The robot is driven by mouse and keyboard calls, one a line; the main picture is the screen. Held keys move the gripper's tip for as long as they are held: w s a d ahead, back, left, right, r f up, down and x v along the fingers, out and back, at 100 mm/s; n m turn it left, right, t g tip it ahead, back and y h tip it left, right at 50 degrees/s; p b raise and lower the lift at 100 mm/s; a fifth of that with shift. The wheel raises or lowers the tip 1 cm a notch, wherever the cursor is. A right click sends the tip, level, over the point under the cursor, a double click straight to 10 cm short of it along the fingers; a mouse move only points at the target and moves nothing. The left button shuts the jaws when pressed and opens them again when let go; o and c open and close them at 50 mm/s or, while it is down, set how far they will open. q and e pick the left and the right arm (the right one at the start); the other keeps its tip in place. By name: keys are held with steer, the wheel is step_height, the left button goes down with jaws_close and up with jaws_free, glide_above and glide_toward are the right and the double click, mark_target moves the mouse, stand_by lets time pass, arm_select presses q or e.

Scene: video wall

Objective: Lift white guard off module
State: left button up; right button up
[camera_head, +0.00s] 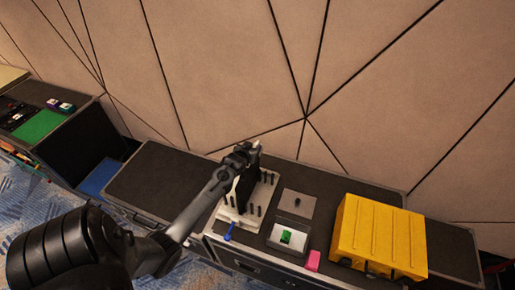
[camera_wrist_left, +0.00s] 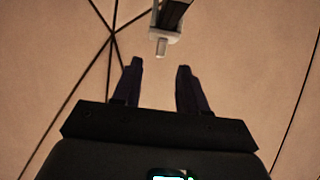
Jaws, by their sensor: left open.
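A black upright module (camera_head: 246,190) stands on a white base plate (camera_head: 232,215) with several dark posts. In the head view a small pale piece (camera_head: 257,146) shows at its top, partly hidden by my gripper; it looks like the white guard. My left gripper (camera_head: 246,152) is at the module's top. In the left wrist view my left gripper (camera_wrist_left: 160,68) is open, with nothing between its fingers. A dark bar with a pale edge piece (camera_wrist_left: 165,38) is just ahead of the fingertips; contact cannot be told. My right gripper is out of view.
A yellow case (camera_head: 380,236) stands on the right of the dark bench. A grey tray with a green part (camera_head: 287,237), a grey plate (camera_head: 297,203), a pink block (camera_head: 313,260) and a blue tool (camera_head: 230,231) lie nearby. The bench's left part (camera_head: 160,180) is clear. A panelled wall rises behind.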

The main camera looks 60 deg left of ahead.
mark_target(257, 143)
arm_select(q)
steer(key=shift+x, duration=2.5)
jaws_close()
